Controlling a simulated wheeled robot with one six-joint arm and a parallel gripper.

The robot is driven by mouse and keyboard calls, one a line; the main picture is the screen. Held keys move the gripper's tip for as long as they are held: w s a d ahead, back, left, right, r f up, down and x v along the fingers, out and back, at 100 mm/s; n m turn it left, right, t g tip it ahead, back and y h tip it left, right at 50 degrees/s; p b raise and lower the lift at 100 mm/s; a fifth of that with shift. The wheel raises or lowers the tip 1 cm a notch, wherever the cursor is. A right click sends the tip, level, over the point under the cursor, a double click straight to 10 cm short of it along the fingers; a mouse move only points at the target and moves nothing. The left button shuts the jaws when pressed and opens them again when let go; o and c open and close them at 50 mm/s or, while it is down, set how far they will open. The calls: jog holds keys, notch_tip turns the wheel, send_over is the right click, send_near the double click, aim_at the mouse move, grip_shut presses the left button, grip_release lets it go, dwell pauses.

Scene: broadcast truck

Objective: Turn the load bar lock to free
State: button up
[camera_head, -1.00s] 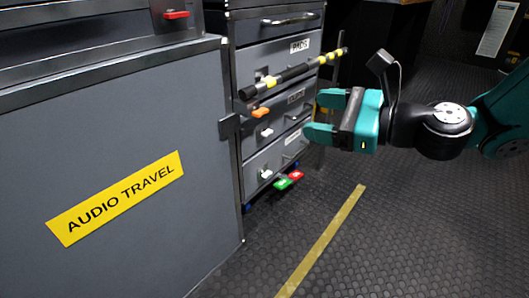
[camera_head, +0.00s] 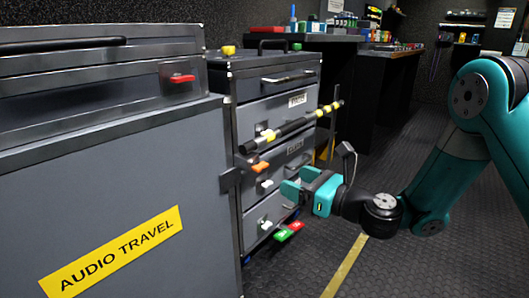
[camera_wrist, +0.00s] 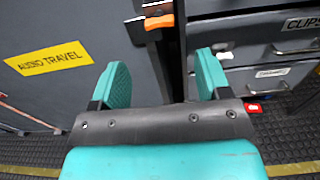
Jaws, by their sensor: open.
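The load bar (camera_head: 290,129), black with yellow bands, runs across the front of the grey drawer cabinet. An orange lever, seemingly its lock (camera_head: 260,167), sits just below the bar's near end, beside a dark bracket. In the wrist view the orange lever (camera_wrist: 159,22) lies roughly crosswise at the top, beyond the fingertips and between their lines. My gripper (camera_head: 298,181) is open and empty, to the right of and slightly below the lever in the head view. Its two teal fingers (camera_wrist: 162,72) are well apart and touch nothing that I can see.
The grey case with an AUDIO TRAVEL label (camera_head: 110,250) stands at the left, with a red latch (camera_head: 182,79) above it. Floor at right is free apart from my arm.

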aim_at(264, 168)
jog(key=x, duration=0.9)
jog(key=shift+s+f, duration=0.1)
jog(key=shift+w+a, duration=0.4)
jog(key=shift+a, duration=0.05)
jog(key=c, duration=0.9)
